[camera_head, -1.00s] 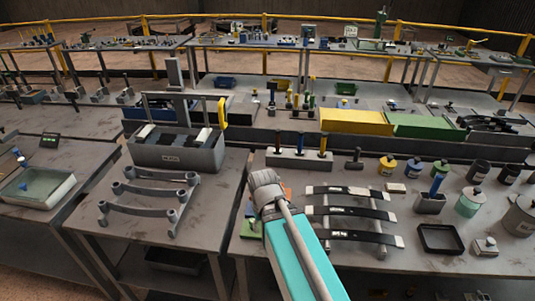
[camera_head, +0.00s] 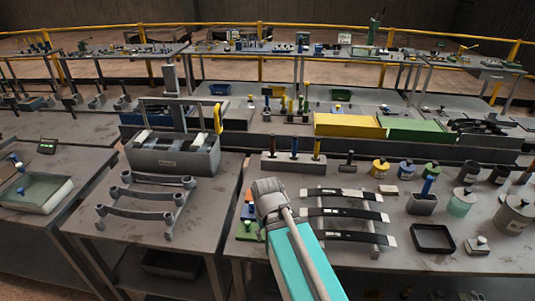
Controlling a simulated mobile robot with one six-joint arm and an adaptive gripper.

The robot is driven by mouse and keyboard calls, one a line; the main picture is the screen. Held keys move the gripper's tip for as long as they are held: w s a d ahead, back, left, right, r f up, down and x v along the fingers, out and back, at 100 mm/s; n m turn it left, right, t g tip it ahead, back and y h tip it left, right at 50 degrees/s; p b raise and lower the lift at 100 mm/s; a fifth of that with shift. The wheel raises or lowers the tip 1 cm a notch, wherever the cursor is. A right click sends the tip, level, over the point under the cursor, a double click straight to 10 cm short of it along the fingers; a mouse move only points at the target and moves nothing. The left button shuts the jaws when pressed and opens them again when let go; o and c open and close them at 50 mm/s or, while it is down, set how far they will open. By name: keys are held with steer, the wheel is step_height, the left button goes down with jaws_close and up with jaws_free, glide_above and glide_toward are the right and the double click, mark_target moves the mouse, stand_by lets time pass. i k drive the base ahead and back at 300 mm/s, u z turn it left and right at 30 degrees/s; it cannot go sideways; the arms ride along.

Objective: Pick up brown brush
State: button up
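I cannot pick out a brown brush with certainty. A thin brown handle (camera_head: 525,174) shows at the far right edge, among the cans, and its lower end is unclear. A grey block (camera_head: 296,164) at the back of the near right table holds three upright handles, one of them blue and one yellow. My teal arm (camera_head: 300,265) reaches up from the bottom edge, with a grey rounded joint (camera_head: 270,196) at its far end over the right table's left side. No gripper fingers show, and nothing is seen held.
Curved dark strips on a rack (camera_head: 345,213) lie right of my arm. A black tray (camera_head: 433,239), cans and jars crowd the table's right side. A grey bin (camera_head: 173,160) and curved grey bars (camera_head: 143,212) occupy the left table. A gap separates the two tables.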

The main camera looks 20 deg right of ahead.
mark_target(272, 155)
steer(key=z, duration=0.1)
steer(key=i, duration=0.95)
steer(key=u, duration=0.1)
